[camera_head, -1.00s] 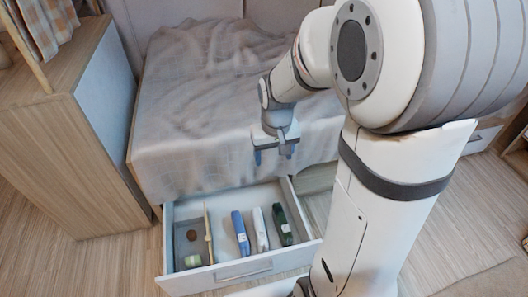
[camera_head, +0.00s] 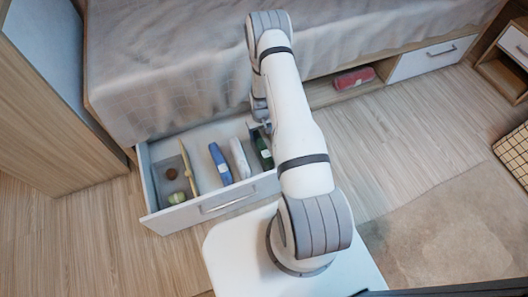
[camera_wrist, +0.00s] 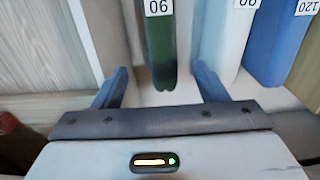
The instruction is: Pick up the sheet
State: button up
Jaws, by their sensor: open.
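Three folded packets, which may be sheets, stand in the open drawer (camera_head: 152,192): a blue one (camera_head: 220,163), a white one (camera_head: 239,158) and a dark green one (camera_head: 264,152). In the wrist view the green packet (camera_wrist: 161,45) has its near end between the spread fingers, with a gap on each side. The white packet (camera_wrist: 226,40) and blue packet (camera_wrist: 278,45) lie to its right. All three carry white number labels. My gripper (camera_wrist: 160,86) is open and empty. In the head view my arm partly hides the gripper at the drawer's right end.
A draped bed (camera_head: 180,60) stands behind the drawer. A tray at the drawer's left holds a stick (camera_head: 188,168), a brown round thing (camera_head: 172,174) and a pale green item (camera_head: 177,197). A red packet (camera_head: 353,79) lies under the bed. The floor at right is open.

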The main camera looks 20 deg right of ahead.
aim_at(261, 144)
jog(key=f, duration=0.3)
jog(key=s+f+b, duration=0.1)
jog(key=f, duration=0.1)
jog(key=shift+d+f, duration=0.15)
jog(key=shift+f, duration=0.2)
jog(key=f, duration=0.2)
jog(key=f+b, duration=0.1)
jog(key=f, duration=0.1)
jog(key=f+b, duration=0.1)
jog(key=shift+a+f, duration=0.3)
jog(key=shift+f, duration=0.1)
jog(key=shift+r, duration=0.1)
jog(key=c, duration=1.3)
